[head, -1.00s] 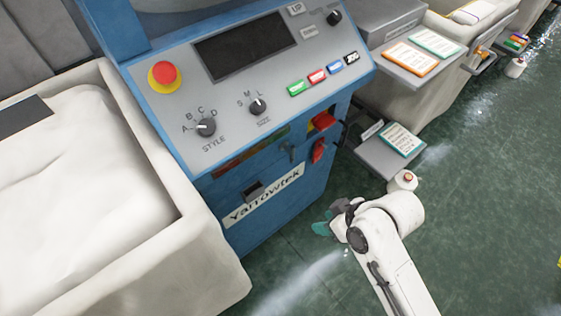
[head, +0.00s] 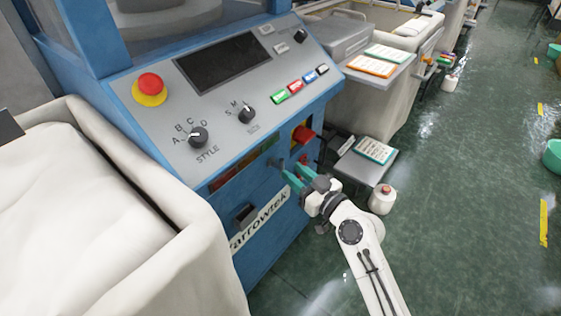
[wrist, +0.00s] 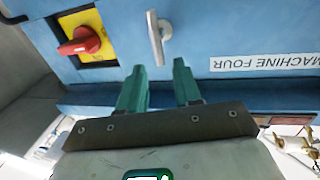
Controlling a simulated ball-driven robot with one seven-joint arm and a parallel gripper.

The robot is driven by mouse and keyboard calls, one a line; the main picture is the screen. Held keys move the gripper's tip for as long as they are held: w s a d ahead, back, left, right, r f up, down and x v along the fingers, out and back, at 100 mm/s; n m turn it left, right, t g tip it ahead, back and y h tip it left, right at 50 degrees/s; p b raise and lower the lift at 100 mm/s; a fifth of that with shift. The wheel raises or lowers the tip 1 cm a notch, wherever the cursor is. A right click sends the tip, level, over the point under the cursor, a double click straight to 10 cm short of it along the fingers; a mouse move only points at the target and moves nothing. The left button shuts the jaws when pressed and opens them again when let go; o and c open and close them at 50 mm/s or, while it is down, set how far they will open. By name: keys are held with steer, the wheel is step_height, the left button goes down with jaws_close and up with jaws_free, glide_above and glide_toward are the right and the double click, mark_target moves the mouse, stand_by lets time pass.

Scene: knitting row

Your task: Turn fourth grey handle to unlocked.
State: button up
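The grey handle (wrist: 156,40) is a slim metal lever on the blue front of the machine marked MACHINE FOUR. In the wrist view it stands almost upright, slightly tilted, with a short pivot on its right side. My gripper (wrist: 160,66) has two teal fingers spread apart with nothing between them. The handle's lower end lies just beyond the gap between the fingertips; I cannot tell whether they touch it. In the head view my gripper (head: 291,171) is at the machine's front, below the control panel, and the handle is small and hard to make out there.
A red rotary switch (wrist: 82,42) on a yellow plate sits left of the handle in the wrist view. The MACHINE FOUR label (wrist: 262,62) appears upside down at right. A low shelf with a card (head: 375,150) and a white cone (head: 382,198) stand right of my arm.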

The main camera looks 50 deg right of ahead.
mark_target(283, 164)
steer(key=w, duration=0.4)
steer(key=w+d, duration=0.1)
steer(key=shift+w+p, duration=0.35)
steer(key=shift+w, duration=0.05)
jaws_close()
